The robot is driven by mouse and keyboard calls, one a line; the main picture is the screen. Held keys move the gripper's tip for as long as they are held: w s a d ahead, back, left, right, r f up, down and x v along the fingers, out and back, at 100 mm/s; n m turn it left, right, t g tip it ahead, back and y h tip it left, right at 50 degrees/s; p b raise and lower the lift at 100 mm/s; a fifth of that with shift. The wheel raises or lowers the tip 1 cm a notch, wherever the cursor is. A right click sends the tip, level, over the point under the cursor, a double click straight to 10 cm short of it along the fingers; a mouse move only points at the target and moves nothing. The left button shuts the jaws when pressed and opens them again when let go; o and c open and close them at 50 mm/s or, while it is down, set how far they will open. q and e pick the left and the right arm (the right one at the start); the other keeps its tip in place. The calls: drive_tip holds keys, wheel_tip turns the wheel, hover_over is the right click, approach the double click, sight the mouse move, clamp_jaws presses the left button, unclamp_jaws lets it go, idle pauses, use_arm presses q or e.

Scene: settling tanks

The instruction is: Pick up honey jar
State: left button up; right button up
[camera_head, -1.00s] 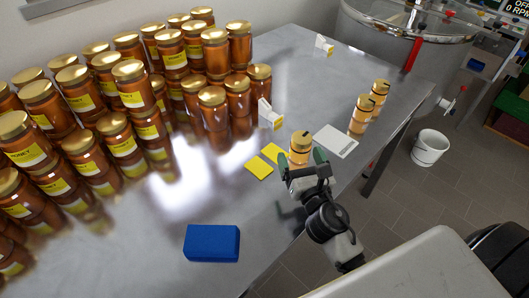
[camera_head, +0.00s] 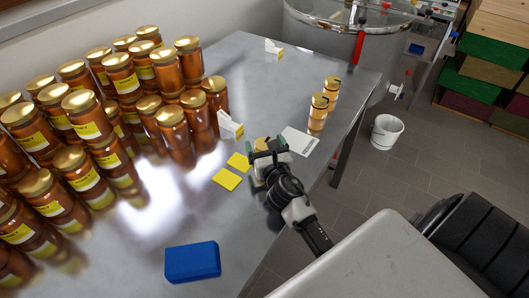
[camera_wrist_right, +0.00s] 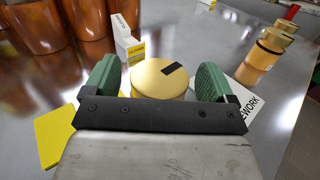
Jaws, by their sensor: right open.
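A honey jar with a gold lid and a black strip on it (camera_wrist_right: 160,79) stands on the steel table. In the right wrist view its lid lies between the green fingers of my right gripper (camera_wrist_right: 158,84), which is open, with the fingers on either side. In the head view my right gripper (camera_head: 269,156) covers most of this jar, and only part of its lid (camera_head: 262,144) shows. Whether the fingers touch the jar cannot be told. Two similar jars with marked lids, one near (camera_head: 318,112) and one farther (camera_head: 332,88), stand toward the right edge. My left gripper is out of view.
Rows of stacked honey jars (camera_head: 120,80) fill the table's left side. A blue block (camera_head: 192,262) is in front. A white bucket (camera_head: 387,131) stands on the floor.

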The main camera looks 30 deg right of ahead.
drive_tip(key=shift+w, duration=0.25)
drive_tip(key=c, duration=1.1)
drive_tip(key=shift+r, duration=0.1)
drive_tip(key=shift+c, duration=0.2)
